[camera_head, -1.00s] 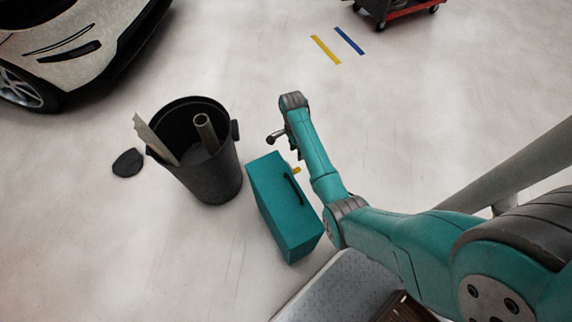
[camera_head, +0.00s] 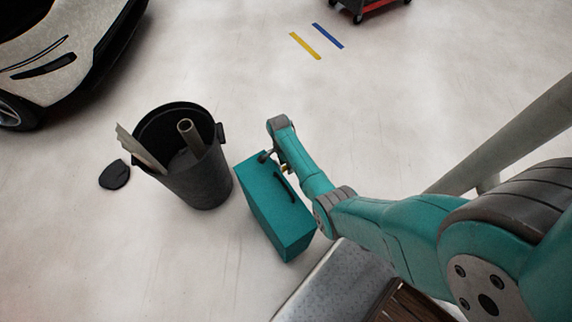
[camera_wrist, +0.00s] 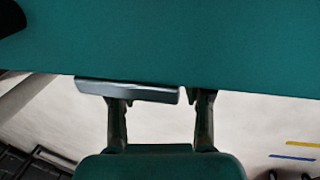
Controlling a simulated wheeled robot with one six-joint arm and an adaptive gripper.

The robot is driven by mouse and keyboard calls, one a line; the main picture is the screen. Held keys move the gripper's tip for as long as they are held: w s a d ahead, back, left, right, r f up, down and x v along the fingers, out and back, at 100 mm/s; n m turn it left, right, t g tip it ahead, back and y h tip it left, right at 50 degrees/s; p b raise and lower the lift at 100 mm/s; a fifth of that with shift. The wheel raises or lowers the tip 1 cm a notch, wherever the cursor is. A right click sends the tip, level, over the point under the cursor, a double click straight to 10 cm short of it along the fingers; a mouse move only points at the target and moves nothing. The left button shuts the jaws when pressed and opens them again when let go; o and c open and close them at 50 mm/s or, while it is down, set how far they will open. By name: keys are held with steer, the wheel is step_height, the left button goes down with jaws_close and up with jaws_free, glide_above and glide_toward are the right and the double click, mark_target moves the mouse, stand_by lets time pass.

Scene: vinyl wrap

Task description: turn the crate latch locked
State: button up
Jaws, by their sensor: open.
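The teal crate (camera_head: 272,202) stands on the floor in the head view, with a dark handle (camera_head: 285,187) on top. In the wrist view the crate (camera_wrist: 190,45) fills the upper part. A grey bar (camera_wrist: 130,91), which looks like the latch, lies along the crate's edge, roughly level. My gripper (camera_wrist: 161,97) is open just at it. The left finger's tip overlaps the bar, and the right finger is just past the bar's right end; I cannot tell whether they touch it. In the head view my gripper (camera_head: 272,157) is at the crate's far end, partly hidden by my arm.
A dark bin (camera_head: 190,172) with a tube and sheet scraps stands close to the crate's left. A black scrap (camera_head: 115,174) lies on the floor. A car (camera_head: 60,50) is at top left and a red cart (camera_head: 366,10) at the top.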

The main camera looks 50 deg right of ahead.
jaws_close()
steer(key=shift+s, duration=0.1)
steer(key=shift+s+t+h, duration=0.2)
steer(key=shift+t+h, duration=0.1)
steer(key=shift+t, duration=0.7)
steer(key=shift+s+a+t+h, duration=0.1)
steer(key=shift+t+h, duration=0.2)
steer(key=shift+t, duration=0.9)
